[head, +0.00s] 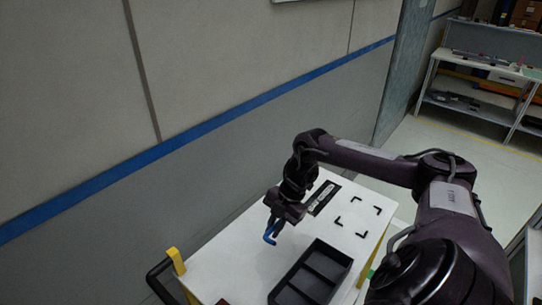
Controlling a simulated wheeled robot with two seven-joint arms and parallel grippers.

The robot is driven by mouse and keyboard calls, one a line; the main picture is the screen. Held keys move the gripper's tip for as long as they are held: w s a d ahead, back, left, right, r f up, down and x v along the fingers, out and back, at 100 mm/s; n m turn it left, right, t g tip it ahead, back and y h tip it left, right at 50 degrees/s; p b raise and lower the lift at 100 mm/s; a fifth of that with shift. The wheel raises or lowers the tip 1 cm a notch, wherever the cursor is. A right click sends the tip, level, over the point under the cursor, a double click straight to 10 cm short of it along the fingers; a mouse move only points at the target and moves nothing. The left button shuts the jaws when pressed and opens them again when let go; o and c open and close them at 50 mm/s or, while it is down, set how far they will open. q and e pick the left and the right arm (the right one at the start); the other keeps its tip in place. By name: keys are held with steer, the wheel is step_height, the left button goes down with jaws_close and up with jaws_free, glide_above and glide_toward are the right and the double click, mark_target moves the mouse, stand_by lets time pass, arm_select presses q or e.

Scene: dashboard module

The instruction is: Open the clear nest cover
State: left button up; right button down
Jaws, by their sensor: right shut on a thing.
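My right gripper (276,222) is above the white tabletop (235,264), pointing down. It is shut on a small blue bent piece (269,238), which looks like a handle. I cannot make out a clear cover or its edges, so whether the blue piece belongs to one cannot be told. A black tray (312,274) with several compartments lies on the tabletop just in front of the gripper. My left gripper is not in view.
A dark strip with a light label (323,198) lies behind the gripper. Black corner marks (358,217) frame a bare patch to the right. A yellow post (176,262) and a black handle stand at the table's left edge. A wall runs behind.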

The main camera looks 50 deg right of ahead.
steer(key=shift+s+f, duration=0.1)
steer(key=shift+s, duration=0.1)
steer(key=c, duration=1.5)
jaws_free()
steer(key=shift+o, duration=0.2)
steer(key=shift+d+r, duration=0.25)
steer(key=shift+r, duration=0.05)
steer(key=b+v, duration=0.2)
steer(key=v, duration=0.5)
steer(key=shift+b, duration=0.4)
steer(key=shift+a, duration=0.1)
